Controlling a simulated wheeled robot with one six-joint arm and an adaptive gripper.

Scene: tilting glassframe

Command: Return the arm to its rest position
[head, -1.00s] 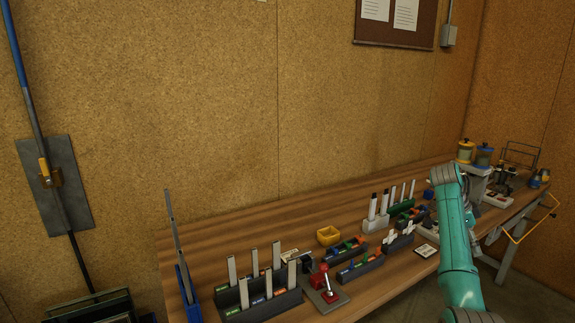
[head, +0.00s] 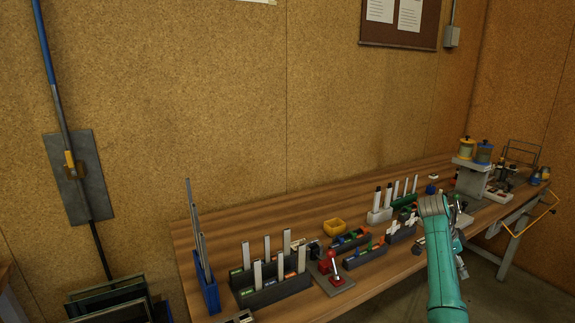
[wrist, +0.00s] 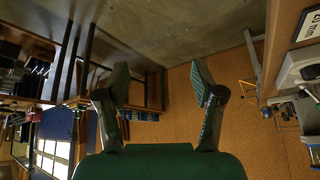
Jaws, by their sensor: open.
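My arm (head: 440,262) is teal and reaches up at the right of the head view, in front of the long wooden workbench (head: 275,222). Its upper end bends over near the bench's front edge, and my gripper's fingers cannot be made out there. In the wrist view my gripper (wrist: 157,92) shows two fingers spread wide apart with nothing between them. Behind the fingers are concrete and a tan wall, well away from them.
A yellow frame (head: 535,217) hangs off the bench's right end.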

